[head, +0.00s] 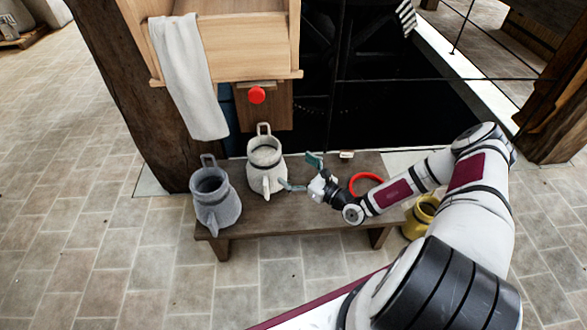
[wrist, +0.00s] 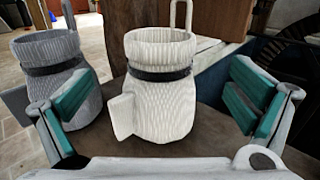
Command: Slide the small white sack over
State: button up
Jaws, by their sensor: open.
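The small white sack (head: 262,174) stands upright on the low wooden bench (head: 290,214), with a dark band round its neck, a loop at the back and an open top with pale contents. In the wrist view the white sack (wrist: 163,100) is straight ahead, framed by the two teal-padded fingers. My gripper (head: 300,173) is open and empty, just right of the sack at about its height. The near finger's tip is close to the sack's right side; I cannot tell whether it touches.
A grey sack (head: 214,200) stands left of the white one at the bench's left end. A red ring (head: 366,178) lies on the bench to the right, and a yellow pot (head: 417,220) is beyond. A wooden chute (head: 240,50) with a hanging cloth (head: 188,75) and red knob (head: 257,95) is above.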

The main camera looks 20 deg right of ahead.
jog(key=shift+w, duration=0.1)
jog(key=b, duration=0.4)
send_near(254, 141)
jog(key=x, duration=0.4)
jog(key=shift+w+r, duration=0.1)
jog(key=shift+w, duration=0.2)
